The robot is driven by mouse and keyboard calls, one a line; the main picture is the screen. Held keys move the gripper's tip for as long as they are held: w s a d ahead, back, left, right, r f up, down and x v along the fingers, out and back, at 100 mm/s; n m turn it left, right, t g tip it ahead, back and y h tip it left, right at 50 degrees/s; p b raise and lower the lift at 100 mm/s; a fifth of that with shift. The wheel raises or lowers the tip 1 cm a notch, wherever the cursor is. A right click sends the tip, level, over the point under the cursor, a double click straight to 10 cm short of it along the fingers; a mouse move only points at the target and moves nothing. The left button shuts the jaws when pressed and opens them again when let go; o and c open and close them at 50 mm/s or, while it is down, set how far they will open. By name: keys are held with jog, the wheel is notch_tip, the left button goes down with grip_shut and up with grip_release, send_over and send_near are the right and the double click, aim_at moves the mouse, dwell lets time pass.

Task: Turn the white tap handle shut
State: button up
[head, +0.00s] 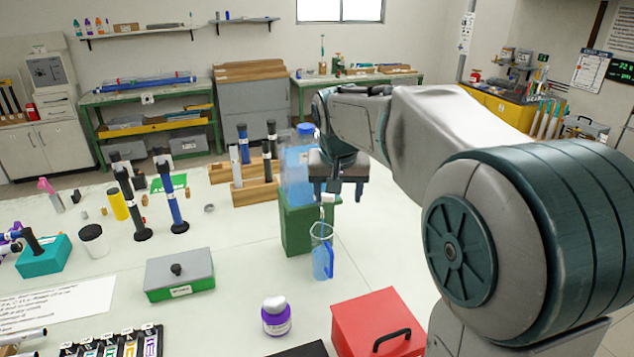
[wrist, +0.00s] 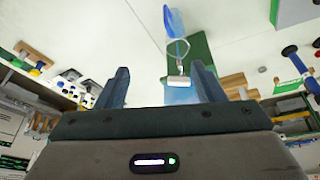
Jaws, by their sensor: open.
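The white tap handle (head: 328,198) is small and sits at the front of a blue water container (head: 297,178) on a green stand (head: 296,228). A clear pitcher (head: 321,250) with blue liquid stands below the tap. My gripper (head: 338,195) is open, pointing down just above and around the tap area. In the wrist view the handle (wrist: 180,82) appears between the two fingers of my gripper (wrist: 160,68), nearer the right finger. I cannot tell whether a finger touches it. My gripper hides part of the container.
Wooden racks (head: 254,193) with dark rods are left of the container. The white table is clear right of the pitcher.

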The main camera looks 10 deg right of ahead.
jog(key=m+p, duration=0.2)
send_near(324, 194)
jog(key=shift+t, duration=0.3)
jog(key=p+x, duration=0.1)
jog(key=x, duration=0.3)
jog(key=p+x, duration=0.2)
jog(key=x, duration=0.2)
jog(key=shift+s+f, duration=0.1)
jog(key=shift+f, duration=0.25)
jog(key=c, duration=0.7)
jog(key=shift+n+b, duration=0.35)
jog(key=shift+n, duration=0.15)
jog(key=shift+d+n+y+b, duration=0.15)
jog(key=shift+n+y+b, duration=0.25)
jog(key=shift+n, duration=0.5)
jog(key=shift+w+n+y+b, duration=0.15)
jog(key=shift+n+y, duration=0.15)
jog(key=shift+n, duration=0.6)
jog(key=shift+w+n+y+b, duration=0.15)
jog(key=shift+n+y, duration=0.15)
jog(key=shift+n, duration=0.6)
